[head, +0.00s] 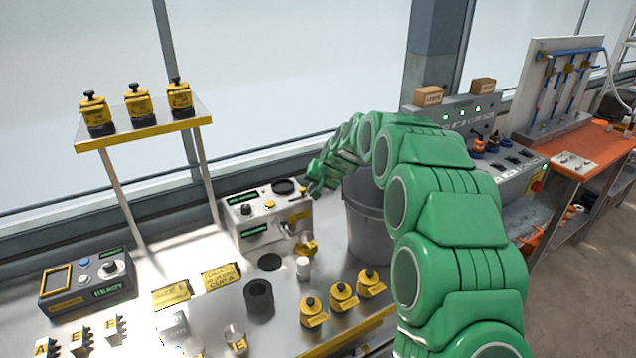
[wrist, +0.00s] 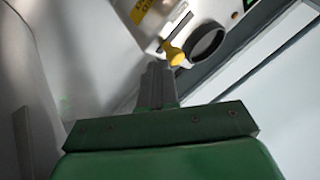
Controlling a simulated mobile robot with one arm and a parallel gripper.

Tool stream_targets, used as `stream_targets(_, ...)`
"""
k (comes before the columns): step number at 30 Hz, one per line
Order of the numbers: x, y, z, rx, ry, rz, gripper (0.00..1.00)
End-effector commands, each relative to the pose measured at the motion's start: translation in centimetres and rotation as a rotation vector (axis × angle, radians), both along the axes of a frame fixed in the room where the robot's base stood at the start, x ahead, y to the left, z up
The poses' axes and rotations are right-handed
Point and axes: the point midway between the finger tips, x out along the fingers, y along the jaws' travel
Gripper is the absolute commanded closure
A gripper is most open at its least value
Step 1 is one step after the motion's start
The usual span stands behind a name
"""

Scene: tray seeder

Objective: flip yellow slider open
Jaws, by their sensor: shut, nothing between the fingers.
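The yellow slider knob (wrist: 174,53) shows in the wrist view on the top of the light grey device, beside a dark round opening. My gripper (head: 312,186) is at the device's right end in the head view. In the wrist view my gripper's shut fingers (wrist: 157,70) point at the yellow knob, with the tips just short of it or touching; I cannot tell which. Nothing is held.
A grey bucket (head: 366,222) stands right of the device, under my arm. A raised shelf (head: 140,134) with yellow-black canisters is at the left. Several yellow canisters (head: 343,296) and a black cup (head: 258,296) stand on the table in front. A window is behind.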

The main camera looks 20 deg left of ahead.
Motion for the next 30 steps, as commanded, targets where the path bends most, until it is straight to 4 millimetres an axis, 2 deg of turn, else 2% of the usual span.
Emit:
stream_targets(5,0.4,0.5,-0.8,0.0,0.0,0.0,1.0)
stream_targets(15,0.4,0.5,-0.8,0.0,-0.001,0.0,1.0)
stream_targets(24,-2.2,3.1,-0.7,0.001,-0.003,0.001,1.0)
stream_targets(30,-2.5,3.4,-0.8,0.0,-0.002,0.0,1.0)
